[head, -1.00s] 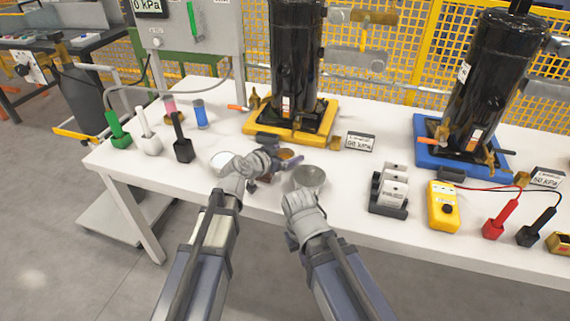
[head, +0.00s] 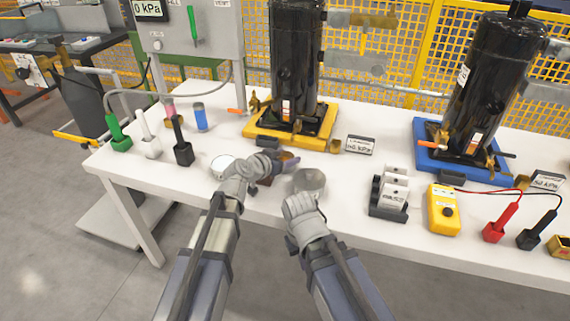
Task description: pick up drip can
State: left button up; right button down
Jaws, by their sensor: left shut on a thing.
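My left gripper (head: 284,161) is above the front part of the white table, just in front of the yellow-based compressor. It is shut on a small orange-brown thing, which looks like the drip can (head: 290,157); the jaws hide most of it. My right gripper (head: 306,195) is lower, at the table's front edge, right beside an open grey metal tin (head: 310,181). My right wrist hides its fingers, so I cannot tell how they stand or whether they touch the tin.
A white round tin (head: 221,163) stands left of my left wrist. The compressor on its yellow base (head: 258,131) stands behind. Right are a card holder (head: 388,196), a yellow meter (head: 444,210) and a blue-based compressor (head: 429,157). Green, white and black holders stand at left.

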pick_arm(q)
jog(key=shift+c, duration=1)
jog(key=shift+r, duration=0.1)
notch_tip(320, 180, up, 10)
jog(key=p, duration=1)
